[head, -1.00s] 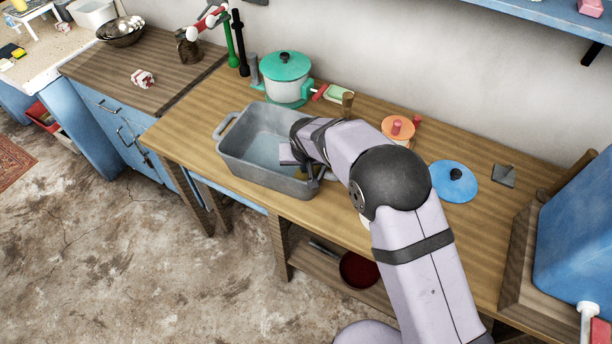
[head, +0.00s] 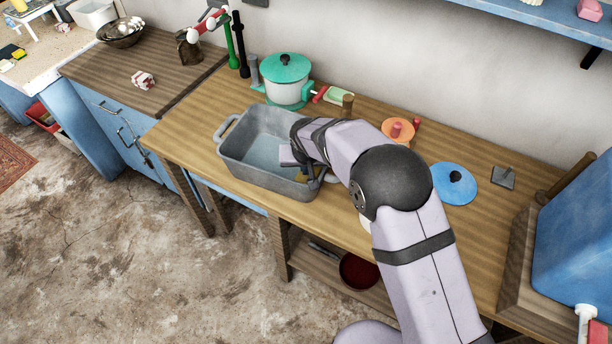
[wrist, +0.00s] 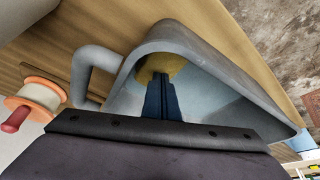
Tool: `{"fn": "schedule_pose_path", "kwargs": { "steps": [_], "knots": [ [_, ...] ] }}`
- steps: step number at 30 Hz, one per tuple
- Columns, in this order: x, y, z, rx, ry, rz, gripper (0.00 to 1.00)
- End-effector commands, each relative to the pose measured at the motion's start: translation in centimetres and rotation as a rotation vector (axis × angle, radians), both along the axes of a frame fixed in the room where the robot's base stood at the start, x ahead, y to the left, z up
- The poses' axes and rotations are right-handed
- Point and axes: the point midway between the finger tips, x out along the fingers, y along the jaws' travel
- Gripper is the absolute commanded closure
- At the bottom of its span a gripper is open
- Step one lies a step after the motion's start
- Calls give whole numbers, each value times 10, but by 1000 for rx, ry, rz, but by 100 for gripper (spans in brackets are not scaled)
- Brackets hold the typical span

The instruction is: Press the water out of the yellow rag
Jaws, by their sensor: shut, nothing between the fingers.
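The yellow rag (wrist: 180,66) lies inside the grey stone trough (wrist: 222,62), against the end wall near the handle in the wrist view. In the head view only a small yellow-brown bit of it (head: 302,178) shows beside my gripper, at the right end of the trough (head: 232,165). My gripper (wrist: 161,77) reaches down into the trough with its dark fingers together. The fingertips are at the rag and seem to touch it, with nothing held between them. My arm and the trough wall hide part of the rag.
A green-lidded white pot (head: 287,82) stands behind the trough. An orange spool-like item (head: 401,131) and a blue lid (head: 455,180) lie to the right on the wooden counter (head: 183,135). The trough walls stand close around my gripper. The left of the trough's inside looks clear.

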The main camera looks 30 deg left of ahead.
Motion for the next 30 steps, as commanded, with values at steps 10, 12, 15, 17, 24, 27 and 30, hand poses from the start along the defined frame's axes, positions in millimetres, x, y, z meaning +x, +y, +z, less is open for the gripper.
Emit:
{"fn": "schedule_pose_path", "kwargs": {
  "steps": [10,12,15,17,24,27,30],
  "knots": [
    [2,3,40,9,-8,2,100],
    [3,3,47,9,-9,2,100],
    [3,3,56,11,-10,1,100],
    [3,3,61,11,-10,1,100],
    [3,3,69,11,-10,2,100],
    [3,3,69,11,-10,2,100],
    [3,3,69,11,-10,2,100]
  ]
}}
